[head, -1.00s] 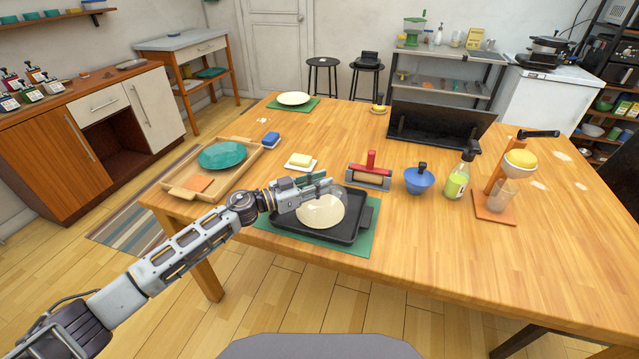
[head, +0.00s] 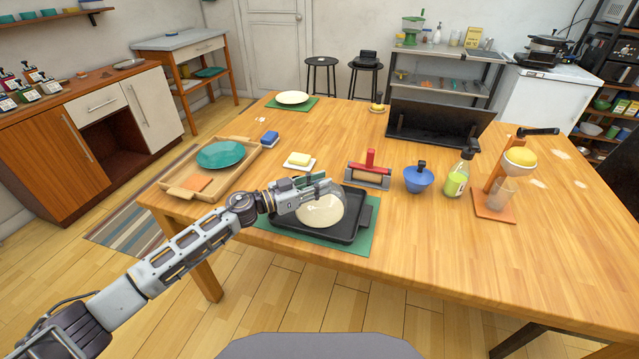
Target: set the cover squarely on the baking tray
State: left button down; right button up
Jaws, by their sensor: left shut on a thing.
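The black baking tray (head: 345,234) lies on a green mat (head: 362,240) at the table's near edge. A pale cream round thing is in the tray. My right gripper is not in view.
Behind the tray stand a butter dish (head: 300,161), a red-handled tool (head: 370,170) and a blue bowl (head: 418,180). A wooden tray (head: 248,165) with a teal plate lies to the left. The table's right front is clear.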

pick_arm(q)
jog(key=shift+f, duration=0.55)
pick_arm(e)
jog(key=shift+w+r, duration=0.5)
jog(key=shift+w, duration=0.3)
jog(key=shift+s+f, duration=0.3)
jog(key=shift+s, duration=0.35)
pick_arm(q)
jog(key=shift+f, duration=0.2)
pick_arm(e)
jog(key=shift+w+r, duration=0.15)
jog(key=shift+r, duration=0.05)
pick_arm(q)
jog(key=c, duration=1.1)
grip_release()
jog(key=shift+c, duration=0.2)
jog(key=c, duration=0.4)
